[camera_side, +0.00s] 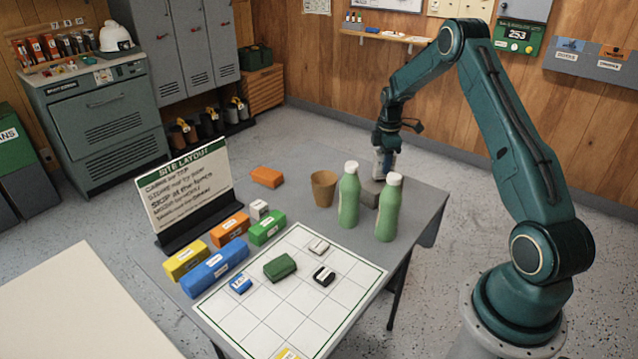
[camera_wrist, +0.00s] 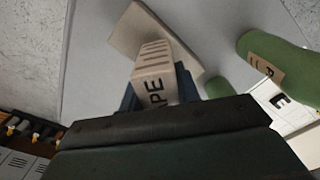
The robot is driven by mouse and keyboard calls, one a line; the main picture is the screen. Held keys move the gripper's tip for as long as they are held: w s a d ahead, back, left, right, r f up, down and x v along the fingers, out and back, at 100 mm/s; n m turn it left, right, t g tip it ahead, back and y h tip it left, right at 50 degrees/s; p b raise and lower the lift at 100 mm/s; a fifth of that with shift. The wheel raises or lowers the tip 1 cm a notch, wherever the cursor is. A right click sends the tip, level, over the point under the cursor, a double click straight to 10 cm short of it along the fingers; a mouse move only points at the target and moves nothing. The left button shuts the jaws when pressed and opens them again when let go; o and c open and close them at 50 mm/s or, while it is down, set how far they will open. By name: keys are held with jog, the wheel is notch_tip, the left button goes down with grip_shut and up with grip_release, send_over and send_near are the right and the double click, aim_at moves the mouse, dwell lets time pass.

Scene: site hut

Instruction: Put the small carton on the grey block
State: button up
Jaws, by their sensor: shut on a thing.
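The small carton (camera_wrist: 154,78) is pale, with dark stripes and lettering that seems to end in "APE" in the wrist view. My gripper (camera_side: 384,166) is shut on it at the far end of the table, its fingers pointing down on both sides of the carton. The grey block (camera_side: 369,193) is partly hidden behind the green bottles in the side view. In the wrist view the block (camera_wrist: 127,32) shows just beyond the carton's end. The carton is over or at the block; I cannot tell whether they touch.
Two green bottles (camera_side: 348,196) (camera_side: 388,212) with white caps stand close in front of the block. A brown cup (camera_side: 324,188) stands to their left. A gridded sheet (camera_side: 250,312) with small blocks, several coloured blocks and a sign (camera_side: 185,190) fill the nearer table.

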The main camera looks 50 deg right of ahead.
jog(key=shift+f, duration=0.7)
jog(key=shift+f, duration=0.15)
jog(key=o, duration=1)
jog(key=shift+c, duration=0.2)
notch_tip(320, 180, up, 12)
jog(key=shift+r, duration=0.15)
jog(key=shift+r, duration=0.1)
